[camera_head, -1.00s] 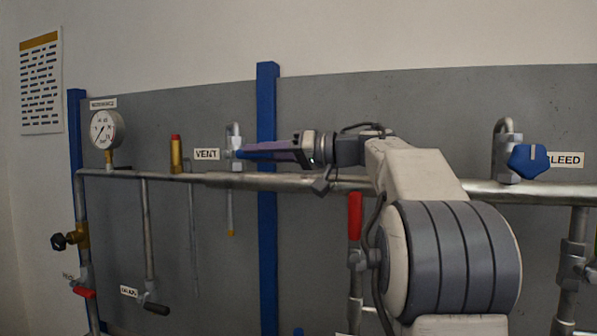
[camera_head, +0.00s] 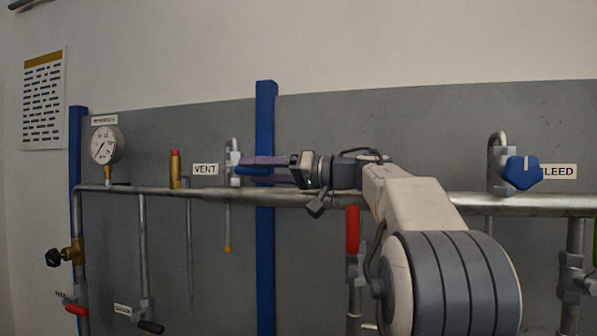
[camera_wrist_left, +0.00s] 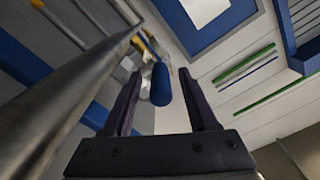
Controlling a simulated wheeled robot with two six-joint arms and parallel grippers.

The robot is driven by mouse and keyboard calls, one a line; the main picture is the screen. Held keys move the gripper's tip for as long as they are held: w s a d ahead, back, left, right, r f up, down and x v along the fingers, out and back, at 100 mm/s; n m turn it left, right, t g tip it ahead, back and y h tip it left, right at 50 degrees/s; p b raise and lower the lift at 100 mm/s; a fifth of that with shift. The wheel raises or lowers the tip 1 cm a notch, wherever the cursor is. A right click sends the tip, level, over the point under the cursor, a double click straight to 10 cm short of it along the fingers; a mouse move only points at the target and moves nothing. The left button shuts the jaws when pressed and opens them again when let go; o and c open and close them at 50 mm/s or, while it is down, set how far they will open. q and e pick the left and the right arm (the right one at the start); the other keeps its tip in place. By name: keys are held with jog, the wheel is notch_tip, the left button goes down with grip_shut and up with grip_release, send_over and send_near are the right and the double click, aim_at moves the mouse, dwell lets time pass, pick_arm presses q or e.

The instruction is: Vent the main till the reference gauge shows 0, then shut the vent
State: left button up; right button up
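The vent valve (camera_head: 234,168) stands on the main pipe (camera_head: 420,204), right of the VENT label (camera_head: 205,169). Its blue handle (camera_head: 254,170) points right. My left gripper (camera_head: 243,170) reaches in from the right, one finger above and one below the handle. In the left wrist view the blue handle (camera_wrist_left: 161,84) sits between the spread fingers, with gaps on both sides. The reference gauge (camera_head: 106,146) is on the far left; its needle slants to the lower left, but the exact reading is too small to tell. My right gripper is out of view.
A brass fitting with a red top (camera_head: 175,168) stands left of the vent. A blue post (camera_head: 265,250) rises behind my gripper. A red handle (camera_head: 352,230) hangs below the pipe, close to my arm. A blue BLEED handle (camera_head: 523,172) is at the right.

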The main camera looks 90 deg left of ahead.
pick_arm(q)
jog(key=b+v, duration=0.2)
jog(key=v, duration=0.8)
jog(key=shift+w, duration=0.2)
jog(key=shift+d, duration=0.1)
